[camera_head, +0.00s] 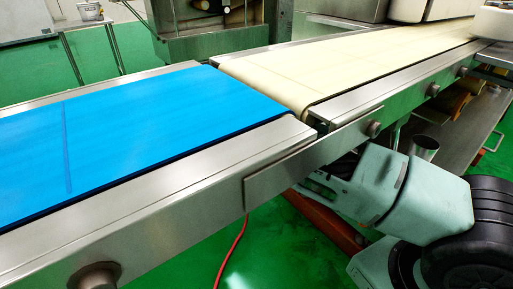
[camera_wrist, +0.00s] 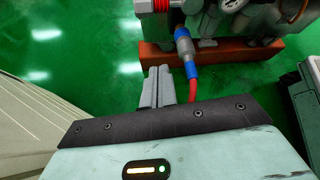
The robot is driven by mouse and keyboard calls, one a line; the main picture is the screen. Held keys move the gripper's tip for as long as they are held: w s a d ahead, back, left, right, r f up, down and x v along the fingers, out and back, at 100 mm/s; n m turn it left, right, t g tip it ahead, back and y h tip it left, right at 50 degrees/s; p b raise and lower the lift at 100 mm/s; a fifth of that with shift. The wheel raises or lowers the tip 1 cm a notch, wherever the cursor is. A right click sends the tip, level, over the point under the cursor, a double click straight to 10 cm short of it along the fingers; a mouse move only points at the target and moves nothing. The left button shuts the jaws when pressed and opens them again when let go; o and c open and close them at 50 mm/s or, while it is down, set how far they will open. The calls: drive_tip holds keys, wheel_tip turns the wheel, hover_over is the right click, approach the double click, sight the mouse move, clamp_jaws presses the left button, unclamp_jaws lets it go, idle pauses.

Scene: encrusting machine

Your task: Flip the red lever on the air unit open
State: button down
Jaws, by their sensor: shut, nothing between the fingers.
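The air unit (camera_wrist: 225,18) shows at the top of the wrist view, a cluster of grey parts on a reddish-brown base, cut off by the frame's upper edge. A blue fitting (camera_wrist: 184,47) with a red hose (camera_wrist: 191,88) hangs from its front. A red part (camera_wrist: 160,6) shows at the top edge; I cannot tell whether it is the lever. My gripper (camera_wrist: 158,72) is shut and empty, its fingers pointing toward the base, left of the blue fitting. It looks apart from the red part. In the head view the conveyor hides the air unit and my fingers.
A blue conveyor belt (camera_head: 150,120) and a cream belt (camera_head: 350,60) cross the head view, with a steel side rail (camera_head: 180,215) above my arm. An orange beam (camera_head: 330,222) lies below the rail. Green floor (camera_wrist: 95,60) is open left of my fingers.

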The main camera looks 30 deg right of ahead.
drive_tip(key=shift+w, duration=0.3)
drive_tip(key=s+b+x, duration=0.1)
drive_tip(key=b+x, duration=0.4)
drive_tip(key=x, duration=0.5)
drive_tip(key=shift+w+d+r+b, duration=0.15)
drive_tip(key=shift+w+r+b, duration=0.3)
drive_tip(key=shift+r, duration=0.55)
drive_tip(key=shift+w+d+r+b, duration=0.2)
drive_tip(key=shift+w+r, duration=0.3)
drive_tip(key=shift+r, duration=0.5)
